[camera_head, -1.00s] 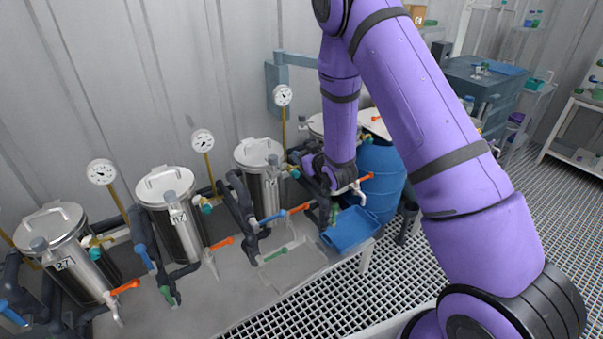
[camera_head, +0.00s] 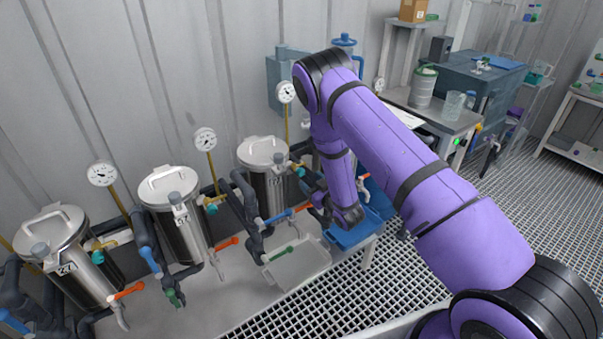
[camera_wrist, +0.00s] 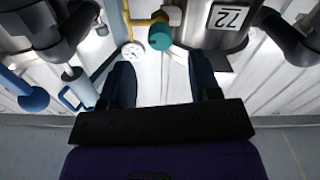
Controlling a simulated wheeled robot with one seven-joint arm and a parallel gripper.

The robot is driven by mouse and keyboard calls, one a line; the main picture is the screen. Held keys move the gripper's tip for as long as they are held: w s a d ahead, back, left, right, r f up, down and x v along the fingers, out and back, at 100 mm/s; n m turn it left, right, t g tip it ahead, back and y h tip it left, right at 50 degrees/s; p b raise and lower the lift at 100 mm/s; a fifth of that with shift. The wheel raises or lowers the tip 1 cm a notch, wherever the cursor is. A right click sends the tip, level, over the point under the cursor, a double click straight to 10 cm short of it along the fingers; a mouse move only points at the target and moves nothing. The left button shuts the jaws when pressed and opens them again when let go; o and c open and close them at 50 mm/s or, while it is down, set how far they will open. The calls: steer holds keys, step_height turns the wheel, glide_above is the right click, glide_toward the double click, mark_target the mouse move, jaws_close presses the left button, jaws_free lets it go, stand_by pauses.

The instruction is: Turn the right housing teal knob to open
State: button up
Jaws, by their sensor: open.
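The right housing (camera_head: 268,185) is a steel vessel with a lidded top, the rightmost of three clearly visible in the head view. A teal knob (camera_head: 299,171) shows at its right side. My gripper (camera_wrist: 162,80) is open and empty. Its two dark fingers point toward the knob, which lies between their lines, just past the tips; contact is not visible. In the head view my arm's end hides the jaws.
Dark pipes and a blue-handled valve (camera_wrist: 30,98) stand beside the fingers in the wrist view. A pressure gauge (camera_head: 286,92) rises behind the housing. A blue tray (camera_head: 352,236) and a pale tray (camera_head: 297,268) lie below. A side bench (camera_head: 440,118) holds containers.

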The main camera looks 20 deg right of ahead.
mark_target(302, 174)
steer(key=x, duration=0.6)
steer(key=shift+w, duration=0.25)
steer(key=shift+a, duration=0.1)
steer(key=c, duration=0.9)
